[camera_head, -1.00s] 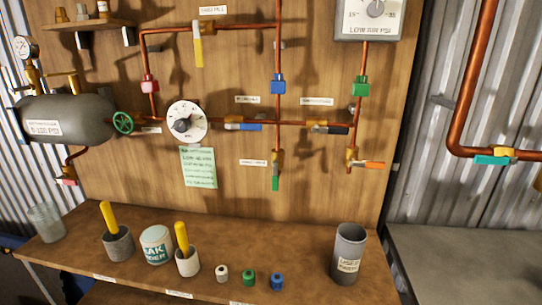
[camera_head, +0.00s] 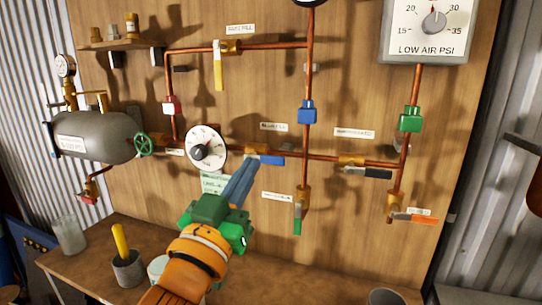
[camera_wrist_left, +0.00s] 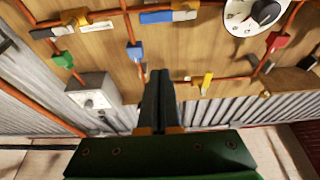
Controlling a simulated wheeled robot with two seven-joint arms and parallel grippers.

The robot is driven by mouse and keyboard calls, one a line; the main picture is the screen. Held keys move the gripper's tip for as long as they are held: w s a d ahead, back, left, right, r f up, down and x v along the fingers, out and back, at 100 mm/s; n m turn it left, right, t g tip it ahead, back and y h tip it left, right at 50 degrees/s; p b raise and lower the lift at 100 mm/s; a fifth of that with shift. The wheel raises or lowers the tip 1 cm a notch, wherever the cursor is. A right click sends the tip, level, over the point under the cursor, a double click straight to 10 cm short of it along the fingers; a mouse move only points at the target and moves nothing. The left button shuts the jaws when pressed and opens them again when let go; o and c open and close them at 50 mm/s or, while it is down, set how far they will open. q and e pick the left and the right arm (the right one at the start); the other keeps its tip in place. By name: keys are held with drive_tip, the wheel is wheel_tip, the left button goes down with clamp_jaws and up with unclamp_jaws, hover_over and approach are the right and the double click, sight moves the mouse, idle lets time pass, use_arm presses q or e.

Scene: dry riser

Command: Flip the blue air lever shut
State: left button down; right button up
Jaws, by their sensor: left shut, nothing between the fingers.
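The blue lever (camera_head: 270,160) sits on a brass valve in the horizontal copper pipe, at the middle of the wooden board. It lies roughly along the pipe, with a grey part at its left end. It also shows in the wrist view (camera_wrist_left: 157,17), upper middle. My left gripper (camera_head: 250,164) has its blue-grey fingers together and empty. In the head view the tips lie just below and left of the lever; in the wrist view the fingertips (camera_wrist_left: 160,74) show apart from it. My right gripper is not in view.
A white dial (camera_head: 206,148) is left of the lever. A black-handled valve (camera_head: 368,172) is to its right, a green-handled one (camera_head: 297,220) below, and a blue fitting (camera_head: 307,112) above right. A shelf (camera_head: 80,275) with a yellow-handled cup (camera_head: 126,262) runs below.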

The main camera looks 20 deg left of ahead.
use_arm(q)
wheel_tip(320, 180, up, 4)
drive_tip(key=p, duration=0.4)
hover_over(267, 158)
drive_tip(key=s, duration=0.3)
drive_tip(key=shift+w+d+f, duration=0.1)
drive_tip(key=shift+d+f, duration=0.05)
drive_tip(key=shift+f, duration=0.65)
drive_tip(key=shift+w+d+f, duration=0.1)
drive_tip(key=shift+w+f, duration=0.05)
drive_tip(key=shift+f, duration=0.65)
drive_tip(key=shift+w+d+f, duration=0.1)
drive_tip(key=shift+d+f, duration=0.05)
drive_tip(key=shift+f, duration=0.65)
drive_tip(key=shift+d+f+m+h, duration=0.1)
drive_tip(key=shift+f+m+h, duration=0.25)
drive_tip(key=shift+m, duration=0.65)
